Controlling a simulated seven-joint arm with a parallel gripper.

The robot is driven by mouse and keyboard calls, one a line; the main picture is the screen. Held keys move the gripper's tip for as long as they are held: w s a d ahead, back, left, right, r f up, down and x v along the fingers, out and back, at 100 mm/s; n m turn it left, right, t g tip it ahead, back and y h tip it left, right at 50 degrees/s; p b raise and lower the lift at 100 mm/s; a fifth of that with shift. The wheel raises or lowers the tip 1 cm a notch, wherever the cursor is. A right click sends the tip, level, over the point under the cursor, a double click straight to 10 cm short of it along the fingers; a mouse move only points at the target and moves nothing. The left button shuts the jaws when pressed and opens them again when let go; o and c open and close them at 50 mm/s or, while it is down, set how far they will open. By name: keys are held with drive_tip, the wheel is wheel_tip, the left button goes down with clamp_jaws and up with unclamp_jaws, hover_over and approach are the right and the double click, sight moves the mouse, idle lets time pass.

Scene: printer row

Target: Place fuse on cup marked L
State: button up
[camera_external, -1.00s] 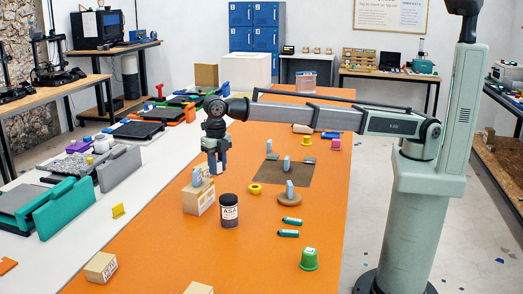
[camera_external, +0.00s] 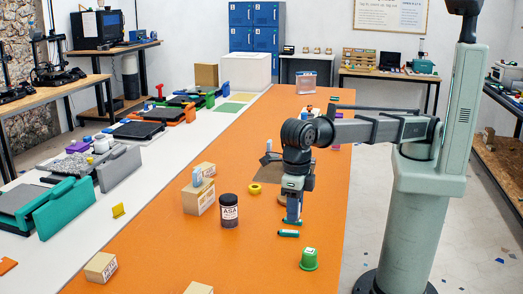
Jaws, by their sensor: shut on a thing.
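My gripper (camera_external: 293,213) points down over the right part of the orange table, shut on a teal fuse (camera_external: 292,222) with dark ends. The fuse lies crosswise under the fingertips, at or very near the table top; I cannot tell whether it is lifted. A second, similar fuse (camera_external: 288,234) lies just in front of it, apart from the gripper. A green cup (camera_external: 309,260) stands upside down nearer the camera, right of the fuses. It has a pale mark on top, too small to read.
A black jar (camera_external: 228,211), a yellow ring (camera_external: 254,189) and a cardboard box (camera_external: 198,197) stand left of the gripper. Another box (camera_external: 101,267) is at the front left. My arm hides much of the dark mat behind. The table between fuses and cup is clear.

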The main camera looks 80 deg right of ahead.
sight(310, 251)
drive_tip(key=s+n, duration=0.1)
drive_tip(key=s, duration=0.4)
drive_tip(key=shift+w+d+f, duration=0.1)
drive_tip(key=shift+d+f, duration=0.05)
drive_tip(key=shift+f, duration=1.45)
drive_tip(key=shift+w+d+f, duration=0.1)
drive_tip(key=shift+f, duration=1.5)
drive_tip(key=shift+d+f, duration=0.15)
drive_tip(key=shift+f, duration=1.45)
drive_tip(key=shift+f, duration=0.1)
drive_tip(key=o, duration=1)
drive_tip(key=shift+o, duration=0.2)
wheel_tip(310, 251, up, 12)
